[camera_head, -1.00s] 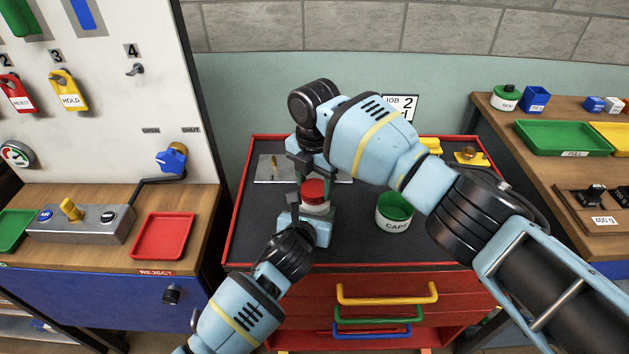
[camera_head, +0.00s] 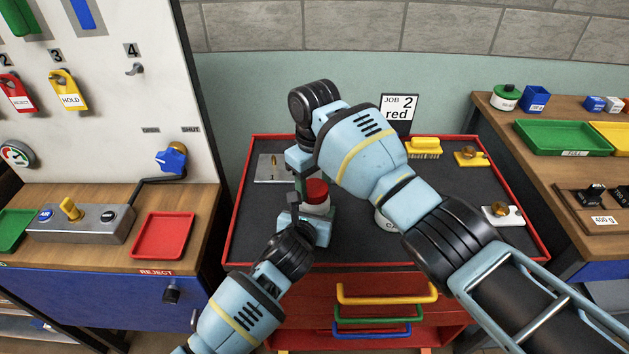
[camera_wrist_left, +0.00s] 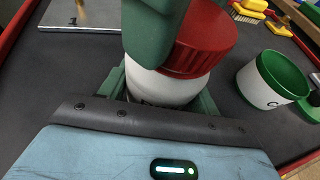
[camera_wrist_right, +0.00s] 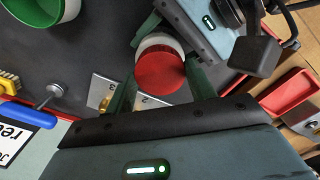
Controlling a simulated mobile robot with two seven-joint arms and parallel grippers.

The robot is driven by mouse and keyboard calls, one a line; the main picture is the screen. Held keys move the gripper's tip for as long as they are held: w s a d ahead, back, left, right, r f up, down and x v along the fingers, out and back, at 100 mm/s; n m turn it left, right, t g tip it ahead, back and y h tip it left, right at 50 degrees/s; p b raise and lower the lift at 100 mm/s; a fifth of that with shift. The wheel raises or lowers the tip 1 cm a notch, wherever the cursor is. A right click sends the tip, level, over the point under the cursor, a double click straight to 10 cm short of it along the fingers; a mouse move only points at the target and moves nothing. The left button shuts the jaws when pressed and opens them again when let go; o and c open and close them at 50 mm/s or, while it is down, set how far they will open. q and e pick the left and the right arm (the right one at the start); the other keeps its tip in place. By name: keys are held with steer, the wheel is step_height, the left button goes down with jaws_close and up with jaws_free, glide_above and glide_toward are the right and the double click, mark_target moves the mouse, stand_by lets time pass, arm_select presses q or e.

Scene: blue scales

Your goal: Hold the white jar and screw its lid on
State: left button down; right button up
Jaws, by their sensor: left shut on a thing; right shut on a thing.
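The white jar (camera_head: 318,208) stands upright on the dark tabletop. My left gripper (camera_head: 306,222) is shut around its body; the jar also shows in the left wrist view (camera_wrist_left: 165,88). The red lid (camera_head: 316,190) sits on top of the jar, and in the left wrist view (camera_wrist_left: 208,42) it covers the mouth. My right gripper (camera_wrist_right: 160,76) comes from above and is shut on the lid, with a finger on either side of it in the right wrist view. The thread is hidden, so I cannot tell how tight the lid is.
A white tub with a green inside (camera_wrist_left: 275,80) stands right of the jar, mostly behind my right arm in the head view. A card reading "JOB 2 red" (camera_head: 398,110) stands at the back. A yellow brush (camera_head: 424,148) and a metal plate (camera_head: 270,168) lie on the top.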

arm_select(q)
steer(key=shift+f, duration=0.15)
arm_select(e)
steer(key=m, duration=0.3)
steer(key=shift+a+m, duration=0.1)
steer(key=shift+m, duration=0.3)
steer(key=m, duration=0.4)
steer(key=o, duration=1)
steer(key=shift+c, duration=0.2)
steer(key=shift+r, duration=2.25)
steer(key=shift+c, duration=0.5)
